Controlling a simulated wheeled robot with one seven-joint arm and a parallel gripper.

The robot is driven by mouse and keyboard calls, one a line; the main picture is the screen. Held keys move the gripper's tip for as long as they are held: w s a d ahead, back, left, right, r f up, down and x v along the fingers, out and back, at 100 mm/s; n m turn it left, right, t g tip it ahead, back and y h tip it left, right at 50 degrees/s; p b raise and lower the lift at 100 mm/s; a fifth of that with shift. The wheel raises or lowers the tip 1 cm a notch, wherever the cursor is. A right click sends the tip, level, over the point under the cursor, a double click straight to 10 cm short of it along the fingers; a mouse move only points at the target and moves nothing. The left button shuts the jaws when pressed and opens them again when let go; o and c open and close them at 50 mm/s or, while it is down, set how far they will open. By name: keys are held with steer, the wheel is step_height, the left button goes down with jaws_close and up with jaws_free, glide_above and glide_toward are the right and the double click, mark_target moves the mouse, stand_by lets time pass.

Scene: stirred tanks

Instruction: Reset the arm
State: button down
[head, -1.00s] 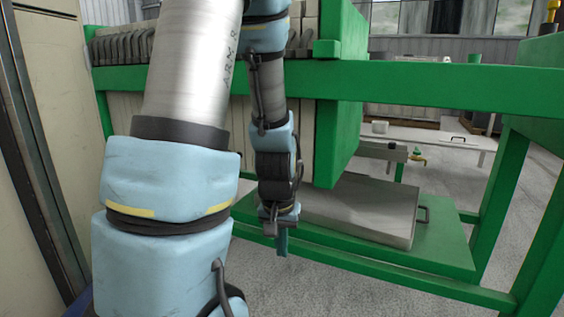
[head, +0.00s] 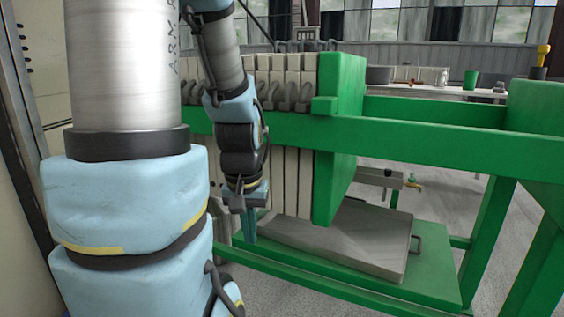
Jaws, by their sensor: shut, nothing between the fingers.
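My arm comes down from the top of the head view, its large silver and light-blue links filling the left side. My gripper (head: 250,238) hangs at the end of the arm, pointing down. Its fingers are together with nothing seen between them. It is in front of the pale plates of the green-framed press (head: 340,130), left of the grey tray (head: 345,245). Whether it touches anything there I cannot tell.
A green rail (head: 430,138) crosses in front of the press, behind my arm. The grey tray rests tilted on a green base (head: 445,262). A bench (head: 440,92) with small items stands at the back. A pale cabinet wall is close at the left edge.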

step_height(320, 180, up, 26)
steer(key=p, duration=2.3)
steer(key=shift+p, duration=0.3)
